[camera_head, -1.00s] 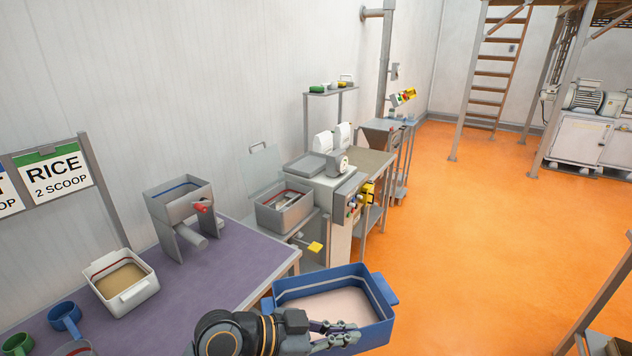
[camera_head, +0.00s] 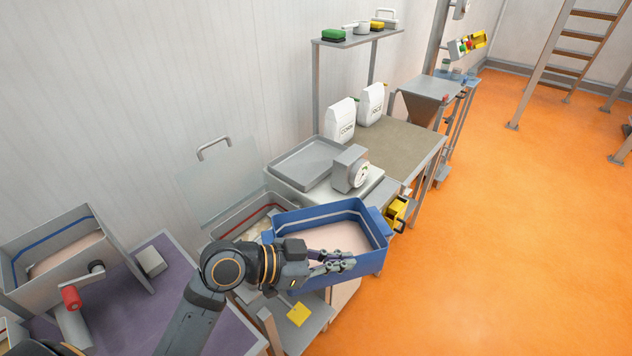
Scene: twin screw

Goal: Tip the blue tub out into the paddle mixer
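The blue tub (camera_head: 375,262) is held in the air, nearly level, with pale pinkish powder (camera_head: 335,238) in it. My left gripper (camera_head: 345,262) is at the tub's near wall and looks shut on its rim; the exact contact is hard to see. The paddle mixer (camera_head: 222,232) is a grey open box with a red line inside and a clear lid (camera_head: 215,180) raised behind it. The tub and my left arm hide much of the mixer. The tub overlaps the mixer's right side in the picture. My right gripper is not in view.
A scale (camera_head: 350,170) with a grey tray (camera_head: 305,165) stands just behind the tub. White jugs (camera_head: 341,120) stand on the bench beyond. A grey hand-cranked box (camera_head: 50,225) is on the purple table (camera_head: 190,325) at left.

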